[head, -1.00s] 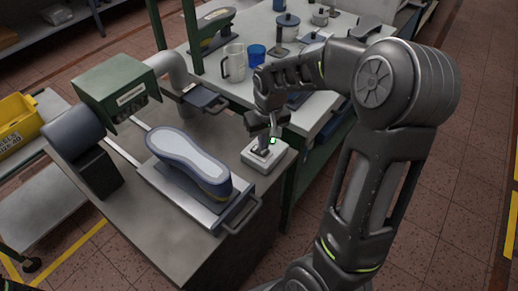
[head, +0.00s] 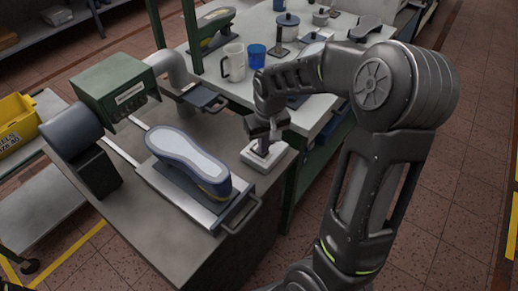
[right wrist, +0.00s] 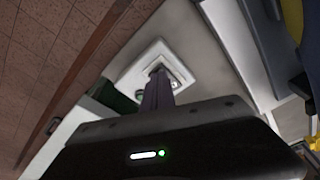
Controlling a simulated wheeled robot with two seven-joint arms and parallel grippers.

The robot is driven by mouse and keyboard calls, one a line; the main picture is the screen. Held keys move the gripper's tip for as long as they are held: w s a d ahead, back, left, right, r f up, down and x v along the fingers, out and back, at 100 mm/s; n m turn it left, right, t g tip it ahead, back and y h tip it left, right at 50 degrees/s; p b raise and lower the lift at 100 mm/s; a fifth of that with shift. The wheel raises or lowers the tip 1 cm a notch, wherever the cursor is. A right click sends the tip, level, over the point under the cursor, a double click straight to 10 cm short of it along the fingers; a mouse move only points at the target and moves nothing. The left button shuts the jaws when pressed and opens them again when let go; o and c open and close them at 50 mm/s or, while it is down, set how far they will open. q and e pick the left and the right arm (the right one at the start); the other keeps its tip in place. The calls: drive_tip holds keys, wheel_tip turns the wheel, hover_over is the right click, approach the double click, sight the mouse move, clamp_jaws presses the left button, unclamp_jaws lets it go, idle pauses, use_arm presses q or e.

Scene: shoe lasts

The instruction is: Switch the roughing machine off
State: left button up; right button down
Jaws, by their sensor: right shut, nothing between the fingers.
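The roughing machine has a green housing (head: 116,84) with a dark motor at the left of the bench in the head view. A pale square switch box (head: 280,162) sits on the bench's right corner; it also shows in the right wrist view (right wrist: 133,82). My right gripper (head: 263,150) is shut and empty, pointing down, with its tips at the top of the box. In the right wrist view its fingers (right wrist: 158,76) overlap the box's middle and partly hide the controls. I cannot tell whether they touch. My left gripper is not in view.
A blue shoe last (head: 190,165) with a pale sole lies on a metal carriage (head: 160,190) with a handle, left of the box. A white mug (head: 234,63) and a blue cup (head: 257,56) stand on the table behind. A yellow bin (head: 18,122) is at far left.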

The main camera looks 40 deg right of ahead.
drive_tip(key=shift+r, duration=0.15)
wheel_tip(320, 180, up, 7)
drive_tip(key=p, duration=0.5)
idle(0.7)
